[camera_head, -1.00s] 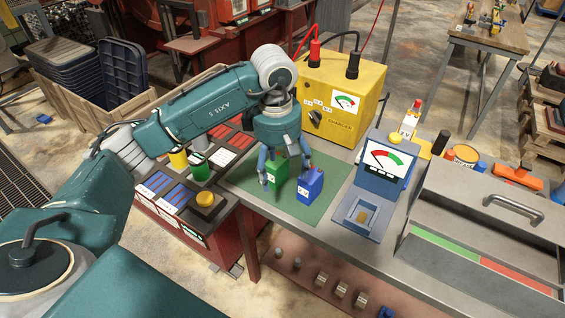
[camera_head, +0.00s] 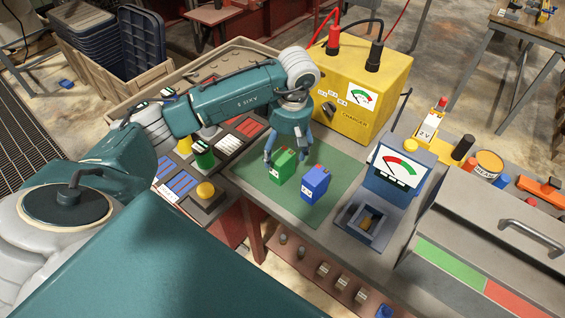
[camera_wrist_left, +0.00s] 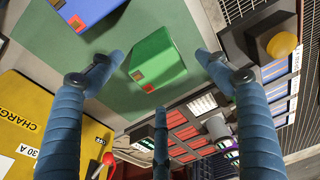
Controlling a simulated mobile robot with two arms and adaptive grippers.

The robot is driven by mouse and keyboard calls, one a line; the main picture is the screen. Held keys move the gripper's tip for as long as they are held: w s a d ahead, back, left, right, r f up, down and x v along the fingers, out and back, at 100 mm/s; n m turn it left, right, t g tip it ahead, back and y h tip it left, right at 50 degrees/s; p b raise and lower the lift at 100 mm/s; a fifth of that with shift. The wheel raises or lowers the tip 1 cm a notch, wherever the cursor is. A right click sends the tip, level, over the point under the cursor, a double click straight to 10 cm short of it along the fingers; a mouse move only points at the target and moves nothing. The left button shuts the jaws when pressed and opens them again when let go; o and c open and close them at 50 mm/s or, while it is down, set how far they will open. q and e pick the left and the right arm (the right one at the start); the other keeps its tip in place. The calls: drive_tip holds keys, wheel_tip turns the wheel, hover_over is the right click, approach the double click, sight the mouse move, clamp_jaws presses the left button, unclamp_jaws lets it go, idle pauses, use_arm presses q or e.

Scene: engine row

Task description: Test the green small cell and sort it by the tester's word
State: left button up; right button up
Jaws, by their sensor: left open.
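The green cell (camera_head: 284,166), a small box with a red mark on top, stands on the green mat (camera_head: 245,168). A blue cell (camera_head: 315,185) stands close to its right. My left gripper (camera_head: 285,152) is open just behind and above the green cell. In the left wrist view the green cell (camera_wrist_left: 156,60) lies between the spread blue fingers (camera_wrist_left: 160,75), with no clear contact; the blue cell (camera_wrist_left: 85,12) is at the upper left. The blue tester (camera_head: 398,168) with a red-green dial stands right of the mat, its cradle (camera_head: 366,222) in front. My right gripper is out of view.
A yellow charger (camera_head: 365,95) with red and black clamps stands behind the mat. A grey box with a green strip (camera_head: 450,255) and a red strip (camera_head: 515,300) is at the right. A tray with a yellow button (camera_head: 205,190) and coloured rows is left.

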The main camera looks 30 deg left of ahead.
sight(282, 155)
use_arm(q)
wheel_tip(282, 155, down, 2)
drive_tip(key=shift+a+f+p, duration=0.1)
drive_tip(key=shift+f+p, duration=0.05)
drive_tip(key=shift+p, duration=0.35)
drive_tip(key=shift+f, duration=0.4)
drive_tip(key=shift+w+f, duration=0.1)
drive_tip(key=shift+f, duration=0.05)
drive_tip(key=c, duration=1.3)
clamp_jaws()
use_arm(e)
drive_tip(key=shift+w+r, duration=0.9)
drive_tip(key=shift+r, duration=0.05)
